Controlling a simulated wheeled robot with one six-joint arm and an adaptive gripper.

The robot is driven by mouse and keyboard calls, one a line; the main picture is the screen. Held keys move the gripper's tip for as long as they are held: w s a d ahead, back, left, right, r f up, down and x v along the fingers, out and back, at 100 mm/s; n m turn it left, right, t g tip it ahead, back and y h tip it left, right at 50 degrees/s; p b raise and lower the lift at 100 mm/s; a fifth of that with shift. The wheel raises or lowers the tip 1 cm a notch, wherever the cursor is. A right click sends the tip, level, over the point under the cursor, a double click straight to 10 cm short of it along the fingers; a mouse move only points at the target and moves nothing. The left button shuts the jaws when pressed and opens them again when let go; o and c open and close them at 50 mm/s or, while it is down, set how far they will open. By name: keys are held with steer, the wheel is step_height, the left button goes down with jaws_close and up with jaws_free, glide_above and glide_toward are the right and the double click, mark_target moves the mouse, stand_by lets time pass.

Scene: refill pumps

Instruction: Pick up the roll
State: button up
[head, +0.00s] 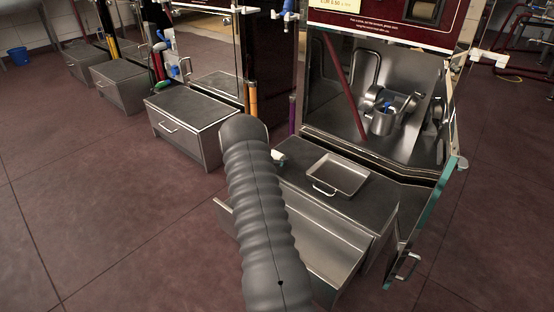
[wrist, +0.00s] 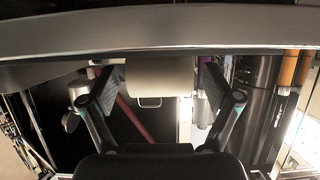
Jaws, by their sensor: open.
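The roll (wrist: 160,76) shows in the wrist view as a pale cream, smooth-sided shape between my two fingers, cut off at its upper edge by a grey metal band. My gripper (wrist: 158,88) is open, one finger on each side of the roll.
A steel cabinet with a dark top (head: 375,203) and an open drawer (head: 310,238) stands below my arm. A shallow metal tray (head: 340,174) lies on the top. An open door (head: 432,205) stands at right.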

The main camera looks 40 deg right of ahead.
mark_target(279, 153)
steer(key=shift+d+f, duration=0.15)
steer(key=shift+d, duration=0.3)
steer(key=c, duration=1.3)
steer(key=shift+o, duration=0.2)
steer(key=shift+r, duration=0.5)
steer(key=r, duration=0.2)
steer(key=r+p, duration=0.1)
steer(key=r, duration=0.1)
steer(key=shift+s+d, duration=0.15)
steer(key=shift+s, duration=0.25)
steer(key=s+d+r, duration=0.3)
steer(key=s+r, duration=0.3)
steer(key=s, duration=0.4)
steer(key=shift+s+p, duration=0.15)
steer(key=shift+p, duration=0.2)
